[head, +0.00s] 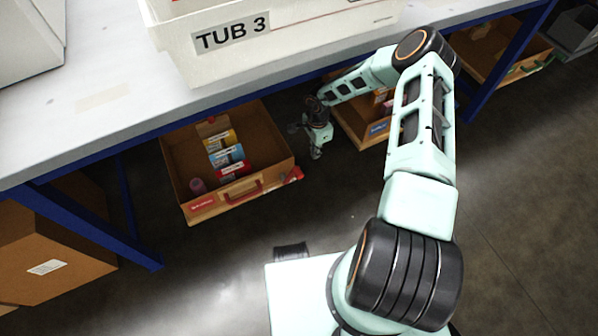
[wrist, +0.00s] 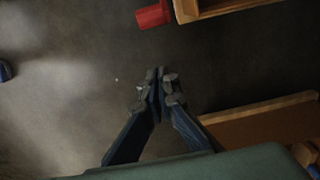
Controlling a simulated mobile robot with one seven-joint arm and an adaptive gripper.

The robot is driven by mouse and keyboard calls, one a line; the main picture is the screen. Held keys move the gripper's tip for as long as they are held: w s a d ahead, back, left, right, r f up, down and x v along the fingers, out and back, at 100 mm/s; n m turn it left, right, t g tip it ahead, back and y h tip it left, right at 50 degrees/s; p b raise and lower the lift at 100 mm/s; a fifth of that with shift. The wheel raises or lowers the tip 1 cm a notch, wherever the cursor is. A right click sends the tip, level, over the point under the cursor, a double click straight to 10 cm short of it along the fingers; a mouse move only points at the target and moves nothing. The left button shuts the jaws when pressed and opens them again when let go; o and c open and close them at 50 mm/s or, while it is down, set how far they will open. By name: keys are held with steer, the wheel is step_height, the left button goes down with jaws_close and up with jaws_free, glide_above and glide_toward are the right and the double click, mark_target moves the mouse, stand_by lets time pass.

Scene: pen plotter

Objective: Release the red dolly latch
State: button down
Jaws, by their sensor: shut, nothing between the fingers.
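A red part (head: 294,175), which looks like the latch, sits at the front right corner of the wooden tray (head: 278,145) under the bench. It also shows at the top of the wrist view as a red block (wrist: 153,15) beside a wooden edge (wrist: 235,9). Whether it is latched cannot be told. My gripper (head: 316,153) is under the bench edge, just right of the tray and apart from the red part. In the wrist view my gripper (wrist: 161,75) has its fingertips together, empty, over bare floor.
The tray holds several coloured boxes (head: 225,155) and a pink cylinder (head: 198,186); a red handle (head: 243,190) is on its front. Another wooden tray (head: 355,125) stands close to the right of my gripper. The floor in front is clear.

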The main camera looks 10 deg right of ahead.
stand_by(0.3)
step_height(320, 180, down, 10)
steer(key=b, duration=0.4)
steer(key=shift+s+a+r+b, duration=0.1)
steer(key=shift+s+a+r, duration=0.15)
steer(key=shift+a, duration=0.35)
steer(key=shift+s+a+r+b, duration=0.1)
steer(key=shift+a+r, duration=0.1)
steer(key=shift+a, duration=0.35)
steer(key=shift+s+a+r+b, duration=0.1)
steer(key=shift+s+a+r, duration=0.15)
steer(key=shift+a, duration=0.35)
